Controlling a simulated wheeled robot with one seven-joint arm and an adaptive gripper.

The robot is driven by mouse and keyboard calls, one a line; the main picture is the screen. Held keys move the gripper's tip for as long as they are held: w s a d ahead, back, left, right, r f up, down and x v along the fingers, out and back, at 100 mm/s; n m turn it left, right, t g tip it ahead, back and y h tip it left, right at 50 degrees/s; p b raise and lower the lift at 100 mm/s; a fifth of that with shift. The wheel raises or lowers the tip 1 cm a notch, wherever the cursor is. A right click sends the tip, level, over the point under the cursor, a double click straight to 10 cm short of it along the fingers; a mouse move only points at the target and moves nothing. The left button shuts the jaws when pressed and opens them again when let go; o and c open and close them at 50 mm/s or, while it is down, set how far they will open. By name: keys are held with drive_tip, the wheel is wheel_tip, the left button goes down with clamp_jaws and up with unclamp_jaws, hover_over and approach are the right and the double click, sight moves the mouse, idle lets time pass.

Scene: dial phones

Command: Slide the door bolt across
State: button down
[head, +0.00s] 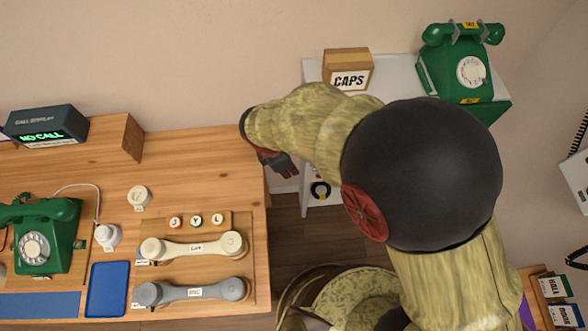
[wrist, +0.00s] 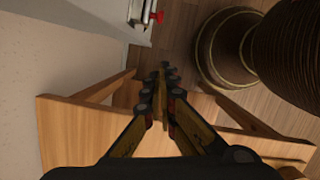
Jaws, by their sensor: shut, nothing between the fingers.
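My gripper (head: 290,170) is at the right end of the wooden desk, beside the white cabinet. In the wrist view its fingers (wrist: 164,75) are together and empty, pointing down past the desk's wooden parts. A small red knob (wrist: 158,16) with a pale metal piece beside it shows at the top of the wrist view, on a white surface, apart from the fingertips. It may be the door bolt, but I cannot tell for sure. No bolt is clear in the head view, where my arm hides much of the cabinet front.
The wooden desk (head: 185,150) holds two handsets, a blue tray (head: 107,289) and a green dial phone (head: 35,240). Another green phone (head: 462,70) and a CAPS box (head: 347,70) stand on the white cabinet (head: 312,68).

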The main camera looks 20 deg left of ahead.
drive_tip(key=w+d+f+b, duration=0.4)
drive_tip(key=f, duration=0.4)
drive_tip(key=shift+d, duration=0.15)
drive_tip(key=d+p, duration=0.1)
drive_tip(key=w+d+p, duration=0.1)
drive_tip(key=d, duration=0.1)
drive_tip(key=w+d+p, duration=0.1)
drive_tip(key=shift+w+d+f, duration=0.1)
drive_tip(key=shift+w+d, duration=0.05)
drive_tip(key=shift+d, duration=0.05)
idle(0.4)
